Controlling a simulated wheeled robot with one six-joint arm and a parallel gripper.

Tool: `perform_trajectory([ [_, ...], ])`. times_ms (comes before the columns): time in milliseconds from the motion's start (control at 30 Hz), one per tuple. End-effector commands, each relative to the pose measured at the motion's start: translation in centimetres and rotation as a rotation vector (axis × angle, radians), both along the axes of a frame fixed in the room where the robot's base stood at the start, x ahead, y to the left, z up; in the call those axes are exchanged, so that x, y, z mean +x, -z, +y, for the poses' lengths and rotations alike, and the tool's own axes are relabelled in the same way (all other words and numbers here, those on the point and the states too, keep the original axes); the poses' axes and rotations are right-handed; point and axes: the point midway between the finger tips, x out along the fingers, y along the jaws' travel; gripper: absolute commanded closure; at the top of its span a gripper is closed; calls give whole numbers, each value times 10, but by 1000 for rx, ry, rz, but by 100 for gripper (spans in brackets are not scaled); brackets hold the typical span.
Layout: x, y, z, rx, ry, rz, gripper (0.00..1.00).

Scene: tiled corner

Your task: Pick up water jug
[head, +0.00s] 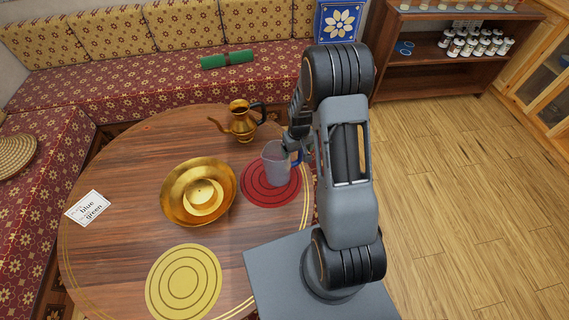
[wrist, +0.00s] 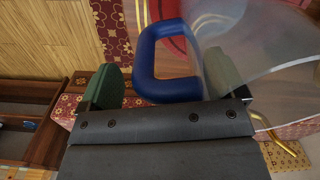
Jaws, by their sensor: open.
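The water jug (head: 275,166) is a clear, pale plastic jug standing upright on a red round mat (head: 256,196) at the table's right side. Its blue handle (wrist: 158,62) shows in the wrist view, where the jug's clear body (wrist: 262,45) fills the upper right. My gripper (head: 297,146) is at the jug's handle side in the head view, partly hidden by my arm. In the wrist view, my gripper (wrist: 165,80) is open, with one green finger to each side of the blue handle. I cannot tell whether a finger touches the jug.
A brass basin (head: 170,202) stands left of the jug, and a brass ewer (head: 240,122) stands behind it. A yellow mat (head: 183,284) lies bare at the front. A card reading "blue green" (head: 88,207) lies at the table's left edge. Patterned benches border the table's back and left.

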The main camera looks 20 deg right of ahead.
Motion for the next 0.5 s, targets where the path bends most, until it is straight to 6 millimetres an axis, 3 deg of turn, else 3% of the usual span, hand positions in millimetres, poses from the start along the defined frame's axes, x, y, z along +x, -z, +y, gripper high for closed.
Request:
perform_trajectory([
  [167, 0, 0, 0, 0, 0, 0, 11],
  [500, 0, 0, 0, 0, 0, 0, 43],
])
